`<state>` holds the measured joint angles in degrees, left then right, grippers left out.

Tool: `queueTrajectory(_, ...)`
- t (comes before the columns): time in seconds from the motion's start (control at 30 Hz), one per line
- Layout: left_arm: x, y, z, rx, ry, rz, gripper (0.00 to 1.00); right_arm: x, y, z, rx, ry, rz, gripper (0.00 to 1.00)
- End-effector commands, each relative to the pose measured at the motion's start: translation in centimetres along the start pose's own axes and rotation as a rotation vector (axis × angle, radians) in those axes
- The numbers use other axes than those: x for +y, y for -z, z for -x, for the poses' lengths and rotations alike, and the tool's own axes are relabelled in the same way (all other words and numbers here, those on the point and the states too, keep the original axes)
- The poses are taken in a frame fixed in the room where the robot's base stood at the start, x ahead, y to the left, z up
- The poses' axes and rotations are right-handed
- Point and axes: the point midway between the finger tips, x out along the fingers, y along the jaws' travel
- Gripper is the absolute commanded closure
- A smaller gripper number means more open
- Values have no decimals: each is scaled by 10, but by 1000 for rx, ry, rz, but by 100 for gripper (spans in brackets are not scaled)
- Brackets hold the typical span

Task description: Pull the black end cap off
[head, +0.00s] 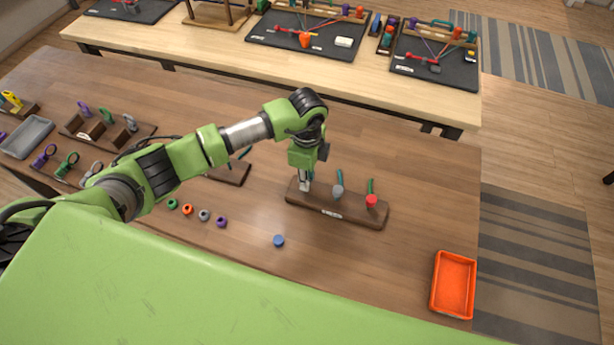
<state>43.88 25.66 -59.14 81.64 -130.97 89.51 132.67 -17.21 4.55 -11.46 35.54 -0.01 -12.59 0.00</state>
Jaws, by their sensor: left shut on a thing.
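My left gripper (305,186) points down at the left end of a dark wooden rack (322,209) on the near table. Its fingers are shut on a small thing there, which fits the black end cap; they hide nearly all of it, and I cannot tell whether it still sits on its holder. To its right on the rack stand a grey-capped piece (337,191) with a teal stem and a red-capped piece (371,201) with a green stem. My right gripper is not in view.
A blue cap (278,241) lies in front of the rack. Several coloured rings, including a purple one (221,222), lie to the left. An orange tray (436,291) is at the right edge. The table between rack and tray is clear.

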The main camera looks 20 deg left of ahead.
Motion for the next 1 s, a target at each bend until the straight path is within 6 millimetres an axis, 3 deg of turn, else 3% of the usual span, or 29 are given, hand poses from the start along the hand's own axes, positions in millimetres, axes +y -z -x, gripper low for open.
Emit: queueTrajectory(1.0, 0, 0, 49, 0, -1, 0, 100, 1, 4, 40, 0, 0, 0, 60)
